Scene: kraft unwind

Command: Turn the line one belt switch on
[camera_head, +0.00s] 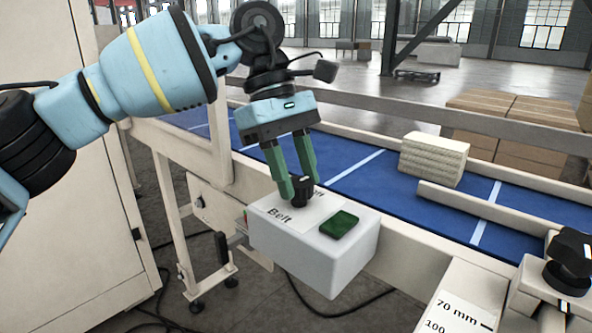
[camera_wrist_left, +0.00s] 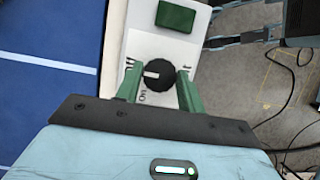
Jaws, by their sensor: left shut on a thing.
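The belt switch is a black rotary knob (camera_head: 301,192) on top of a white box (camera_head: 312,262) marked "Belt", fixed beside the conveyor. In the left wrist view the knob (camera_wrist_left: 158,75) carries a white mark pointing left, and a small "ON" label sits at its lower left. My left gripper (camera_head: 300,184) comes down from above, its green fingers on either side of the knob and shut on it. The fingers cover part of the label. My right gripper is not in view.
A green button (camera_head: 339,224) sits close to the knob on the same box. The blue conveyor belt (camera_head: 357,177) runs behind, bearing a pale stacked block (camera_head: 433,158). A black clamp knob (camera_head: 568,265) and a scale plate (camera_head: 459,312) stand at right. Cables lie on the floor.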

